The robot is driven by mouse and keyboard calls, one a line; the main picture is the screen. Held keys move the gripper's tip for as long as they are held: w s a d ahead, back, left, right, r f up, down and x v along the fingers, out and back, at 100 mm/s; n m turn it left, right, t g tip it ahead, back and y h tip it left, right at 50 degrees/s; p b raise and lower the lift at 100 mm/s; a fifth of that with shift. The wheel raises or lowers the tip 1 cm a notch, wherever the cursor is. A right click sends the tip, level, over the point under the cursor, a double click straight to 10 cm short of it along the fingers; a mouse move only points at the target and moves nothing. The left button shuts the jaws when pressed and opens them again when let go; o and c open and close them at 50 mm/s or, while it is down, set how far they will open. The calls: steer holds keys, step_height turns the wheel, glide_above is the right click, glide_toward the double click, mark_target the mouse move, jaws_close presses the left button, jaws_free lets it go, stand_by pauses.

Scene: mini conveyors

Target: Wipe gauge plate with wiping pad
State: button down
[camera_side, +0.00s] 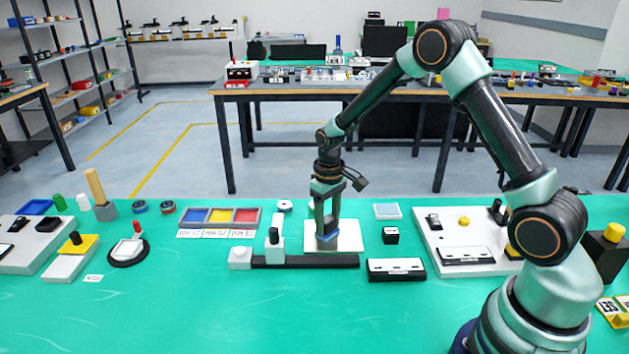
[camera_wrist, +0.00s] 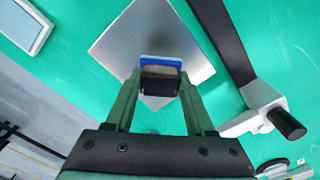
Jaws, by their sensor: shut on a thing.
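The gauge plate (camera_side: 350,238) is a pale, square, flat plate on the green table, near the middle of the side view. It shows as a grey square in the wrist view (camera_wrist: 120,45). My gripper (camera_side: 327,228) points down over the plate's left part. It is shut on the wiping pad, which has a dark grip block and a blue base (camera_side: 327,239). In the wrist view the pad (camera_wrist: 161,78) sits between my fingertips (camera_wrist: 160,84) over the plate. The pad appears to be on or just above the plate; I cannot tell if it touches. My fingers hide part of the pad's grip.
A dark bar (camera_side: 305,261) with a white clamp and black knob (camera_side: 274,240) lies just in front and left. A small black block (camera_side: 390,235) and a pale blue-grey tray (camera_side: 387,211) stand right of the plate. Coloured bins (camera_side: 220,216) lie left.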

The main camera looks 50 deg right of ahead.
steer(key=shift+w+a, duration=0.25)
steer(key=s+d, duration=0.3)
step_height(320, 180, up, 8)
stand_by(0.6)
steer(key=shift+r, duration=0.1)
